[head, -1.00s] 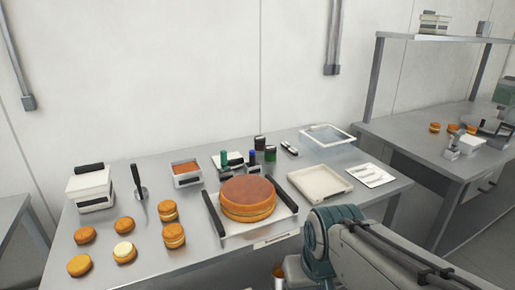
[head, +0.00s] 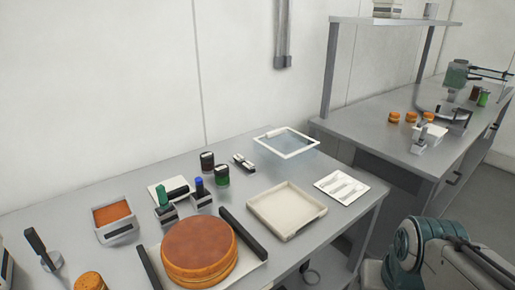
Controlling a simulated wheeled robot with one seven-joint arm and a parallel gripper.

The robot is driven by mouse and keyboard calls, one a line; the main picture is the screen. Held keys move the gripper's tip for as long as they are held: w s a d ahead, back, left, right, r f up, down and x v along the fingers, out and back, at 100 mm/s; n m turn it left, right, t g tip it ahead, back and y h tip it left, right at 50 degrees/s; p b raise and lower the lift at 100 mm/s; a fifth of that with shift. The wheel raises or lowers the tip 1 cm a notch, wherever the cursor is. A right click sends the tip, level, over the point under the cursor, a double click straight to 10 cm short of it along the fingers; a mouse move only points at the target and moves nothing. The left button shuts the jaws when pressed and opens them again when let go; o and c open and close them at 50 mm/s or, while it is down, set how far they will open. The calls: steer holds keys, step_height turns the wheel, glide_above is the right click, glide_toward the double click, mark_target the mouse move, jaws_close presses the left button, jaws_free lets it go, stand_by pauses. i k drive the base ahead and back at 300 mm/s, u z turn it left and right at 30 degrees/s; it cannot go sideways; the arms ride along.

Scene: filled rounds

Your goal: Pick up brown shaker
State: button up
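On the near table, a small dark-capped cylinder (head: 207,162) stands behind a green one (head: 222,177). It looks dark brown, but it is too small to be sure. On the far right table, a small reddish-brown container (head: 475,92) stands beside a green one (head: 484,98). Both pairs look like shakers. I cannot tell which brown one the task names. My arm shows at the lower right, but my gripper is out of the frame.
A round cake (head: 199,250) on a tray, an empty cream tray (head: 286,211), a white card with utensils (head: 342,187) and a glass-like framed panel (head: 287,142) occupy the near table. Buns (head: 411,117) and a shelf (head: 385,21) are at the right table. A gap separates the tables.

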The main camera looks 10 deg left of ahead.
mark_target(207, 159)
steer(key=z, duration=0.15)
steer(key=i, duration=0.6)
steer(key=u, duration=0.6)
steer(key=i, duration=0.6)
steer(key=u, duration=0.65)
